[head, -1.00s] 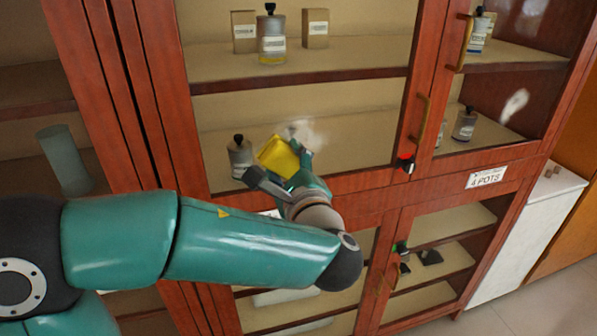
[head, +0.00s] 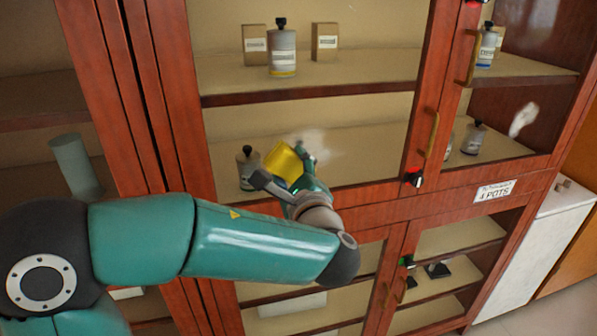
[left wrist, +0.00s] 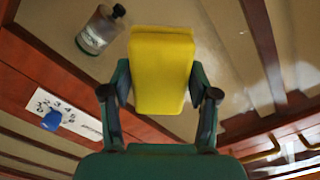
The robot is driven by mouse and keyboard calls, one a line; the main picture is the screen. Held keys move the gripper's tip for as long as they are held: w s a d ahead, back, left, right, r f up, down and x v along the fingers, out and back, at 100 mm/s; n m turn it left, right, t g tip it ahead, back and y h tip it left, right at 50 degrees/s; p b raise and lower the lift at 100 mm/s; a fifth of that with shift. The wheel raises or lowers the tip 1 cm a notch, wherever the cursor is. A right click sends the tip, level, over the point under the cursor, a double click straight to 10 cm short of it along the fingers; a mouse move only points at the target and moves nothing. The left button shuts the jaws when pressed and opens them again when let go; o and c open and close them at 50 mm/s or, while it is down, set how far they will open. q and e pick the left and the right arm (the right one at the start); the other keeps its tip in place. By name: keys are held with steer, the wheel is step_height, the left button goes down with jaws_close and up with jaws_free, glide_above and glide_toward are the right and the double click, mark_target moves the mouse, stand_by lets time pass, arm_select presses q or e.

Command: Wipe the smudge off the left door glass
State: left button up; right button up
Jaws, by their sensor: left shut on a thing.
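The left door glass (head: 350,112) is the upper left pane of a red-brown wooden cabinet. A whitish smudge (head: 316,141) shows on it, just right of and behind my left gripper (head: 287,172). My left gripper is shut on a yellow sponge (head: 283,161), which is at the lower part of the pane; I cannot tell whether it touches the glass. In the left wrist view the sponge (left wrist: 161,70) sits between the two fingers, and a faint pale patch shows to its right. My right gripper is not in view.
A second whitish smudge (head: 523,119) is on the right door glass. Bottles (head: 282,50) and boxes stand on shelves behind the glass. A white cabinet (head: 535,250) stands at right.

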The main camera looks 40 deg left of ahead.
arm_select(q)
steer(key=shift+x, duration=1)
steer(key=shift+w+d, duration=0.1)
